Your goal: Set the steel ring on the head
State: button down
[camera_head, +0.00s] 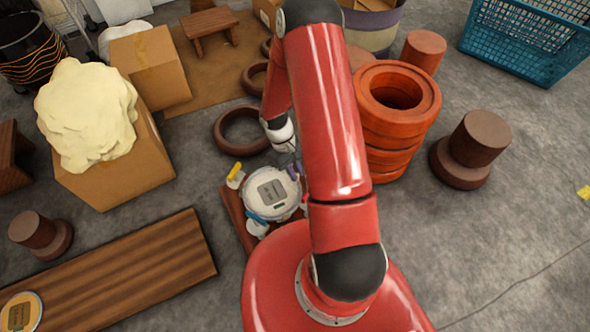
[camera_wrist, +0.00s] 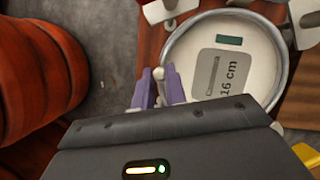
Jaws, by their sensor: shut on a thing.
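The drum head (camera_head: 272,192) is a round white disc with a grey label, low beside my base in the head view. In the wrist view the head (camera_wrist: 255,65) shows a "16 cm" label. The steel ring (camera_wrist: 225,13) is a thin grey hoop around the head's edge. My gripper (camera_wrist: 160,88) has purple fingers shut on the ring's near left rim; they also show in the head view (camera_head: 293,171). I cannot tell whether the ring lies flat on the head or slightly above it. The gripper body hides the lower part of the ring.
White clamp-like pieces, one with a yellow part (camera_head: 235,175) and one with a blue part (camera_head: 256,217), stand close around the head. A dark brown ring (camera_head: 241,130) lies behind. A wooden board (camera_head: 150,265) lies front left.

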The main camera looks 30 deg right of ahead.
jog(key=shift+f+b, duration=0.2)
jog(key=shift+b, duration=0.1)
dwell(0.4)
jog(key=c, duration=1.3)
grip_release()
jog(key=shift+c, duration=0.2)
jog(key=d+p+v, duration=0.1)
jog(key=v, duration=0.6)
jog(key=shift+a+r, duration=0.4)
jog(key=shift+a, duration=0.15)
jog(key=shift+w, duration=0.15)
